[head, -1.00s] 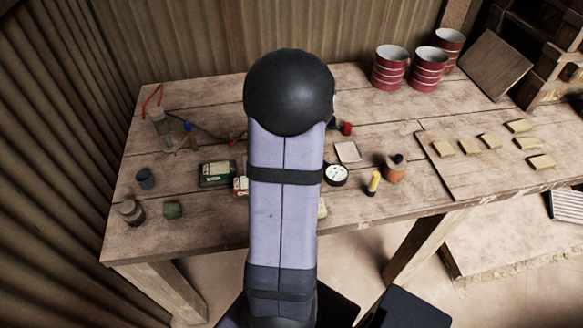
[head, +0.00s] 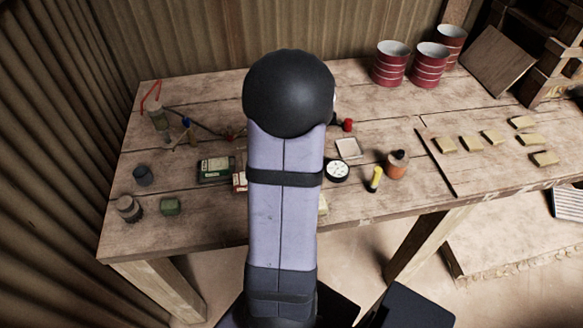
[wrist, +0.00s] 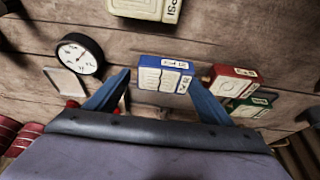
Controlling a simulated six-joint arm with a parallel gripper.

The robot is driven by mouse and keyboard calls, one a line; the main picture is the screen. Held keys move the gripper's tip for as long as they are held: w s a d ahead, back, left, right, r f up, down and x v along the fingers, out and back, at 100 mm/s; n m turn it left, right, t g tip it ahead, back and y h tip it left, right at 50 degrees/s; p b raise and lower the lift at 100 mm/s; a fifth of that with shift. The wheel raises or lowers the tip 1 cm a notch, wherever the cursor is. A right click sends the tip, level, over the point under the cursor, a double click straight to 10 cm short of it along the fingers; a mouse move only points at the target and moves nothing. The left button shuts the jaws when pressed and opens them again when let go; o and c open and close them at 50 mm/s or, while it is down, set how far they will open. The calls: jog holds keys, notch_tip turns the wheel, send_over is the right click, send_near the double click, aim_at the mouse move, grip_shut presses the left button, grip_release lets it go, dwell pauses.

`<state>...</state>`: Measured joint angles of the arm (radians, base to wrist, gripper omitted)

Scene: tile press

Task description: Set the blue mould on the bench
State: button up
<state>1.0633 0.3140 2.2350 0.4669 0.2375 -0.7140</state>
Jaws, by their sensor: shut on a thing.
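The blue mould (wrist: 163,75) shows in the wrist view as a small blue block with a pale patterned top. My gripper (wrist: 158,78) is shut on it, with one blue finger at each side. Whether the mould touches the bench or hangs above it I cannot tell. The bench (head: 150,100) is a worn plank table. In the head view my arm hides both gripper and mould.
In the wrist view, a red mould (wrist: 232,82) and green mould (wrist: 248,105) lie close right of the blue one. A cream mould (wrist: 145,8) lies beyond. A round dial (wrist: 80,55) and shallow pale tray (wrist: 68,84) are left. Red-striped cans (head: 390,64) stand at the back right.

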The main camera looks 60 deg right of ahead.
jog(key=shift+f+b, duration=0.35)
jog(key=shift+b, duration=0.15)
dwell(0.3)
jog(key=o, duration=1.4)
jog(key=shift+c, duration=0.2)
jog(key=v, duration=0.7)
jog(key=shift+r, duration=0.15)
